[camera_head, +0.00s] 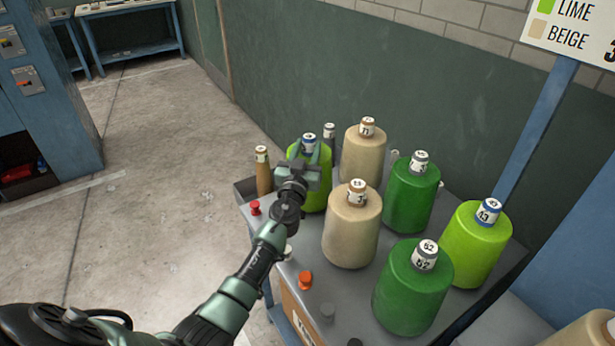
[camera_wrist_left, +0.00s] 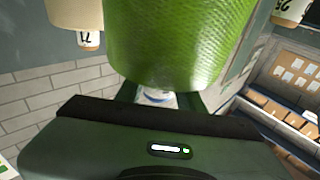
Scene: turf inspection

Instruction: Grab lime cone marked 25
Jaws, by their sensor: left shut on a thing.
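My left gripper (camera_head: 308,165) is shut on a lime cone (camera_head: 319,195) at the back left of the grey table. The jaws are at the cone's narrow top, around its blue and white label, whose number I cannot read. The lime cone (camera_wrist_left: 180,40) fills the upper middle of the left wrist view, with part of its label between the fingers. The cone looks upright; I cannot tell whether it touches the table. Another lime cone (camera_head: 475,247), marked 43, stands at the right of the table. My right gripper is not in view.
Beige cones (camera_head: 350,232) and (camera_head: 362,155) and dark green cones (camera_head: 411,195) and (camera_head: 412,290) stand close to the right of my gripper. A thin brown cone (camera_head: 263,175) stands just left of it. A sign post (camera_head: 540,125) rises behind. The floor at left is clear.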

